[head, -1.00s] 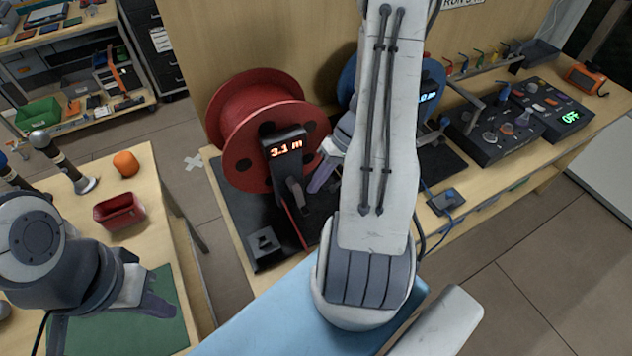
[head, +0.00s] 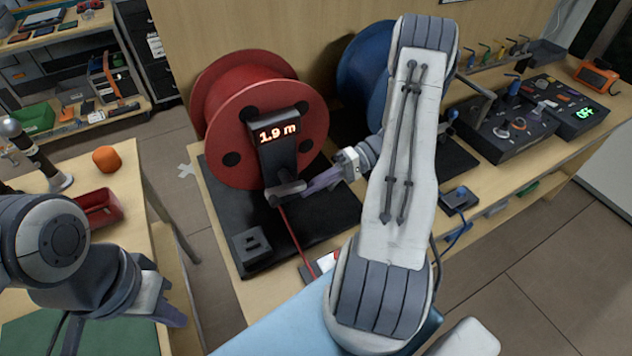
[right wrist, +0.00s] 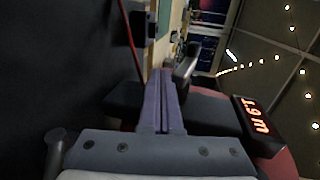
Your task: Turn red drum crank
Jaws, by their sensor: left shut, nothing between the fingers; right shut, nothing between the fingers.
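My left gripper (head: 168,308) is shut and empty at the lower left, over the side table.
A blue drum (head: 362,80) stands behind my right arm. A red cable (head: 292,237) runs forward from the red drum. Control boxes (head: 520,125) stand on the bench at right. The side table holds a red bin (head: 98,208) and an orange ball (head: 106,159).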

